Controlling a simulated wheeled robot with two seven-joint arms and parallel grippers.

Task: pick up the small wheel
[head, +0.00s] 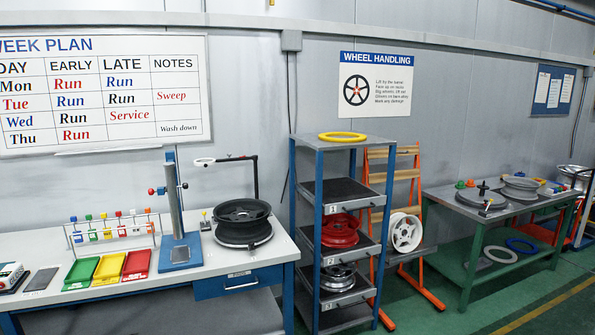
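Several wheels are in the head view, and I cannot tell which one is the small wheel. A black wheel (242,208) lies flat on a dark round base on the white bench. A red wheel (340,231) lies on a middle shelf of the blue rack, and a silver wheel (338,278) lies on a shelf below it. A white wheel (406,232) leans upright on the orange stand. A grey wheel (521,186) lies on the green table at the right. Neither of my grippers is in view.
The white bench (130,268) carries green, yellow and red trays, a blue-based post (181,250) and a black arm over the black wheel. The blue rack (292,200) has a yellow ring (342,137) on top. Green floor (480,310) is clear at the lower right.

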